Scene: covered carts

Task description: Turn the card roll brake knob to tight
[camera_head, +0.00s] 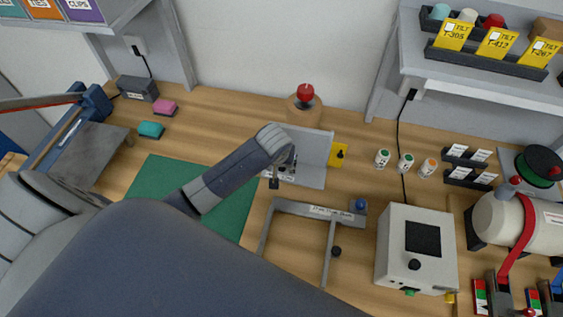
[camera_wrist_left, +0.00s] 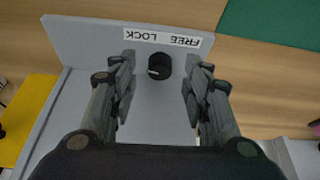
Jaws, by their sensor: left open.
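A small black knob (camera_wrist_left: 159,66) with a light pointer mark is on a grey metal bracket (camera_wrist_left: 80,42), whose label (camera_wrist_left: 165,36) reads FREE and LOCK, upside down in the left wrist view. My left gripper (camera_wrist_left: 159,78) is open, its fingers on either side of the knob with gaps. In the head view my left gripper (camera_head: 281,177) is over the bracket (camera_head: 317,158) and hides the knob. I see no label reading tight. A green and black reel (camera_head: 540,163) and a pale cylinder with a red strap (camera_head: 493,222) stand at the right; I cannot tell which is the card roll.
A yellow block (camera_head: 338,154) adjoins the bracket, with a red-topped knob (camera_head: 306,93) behind it. A grey frame (camera_head: 308,207) and a white box (camera_head: 417,262) stand nearby. A green mat (camera_head: 150,185) lies left. Small bottles (camera_head: 405,163) stand right.

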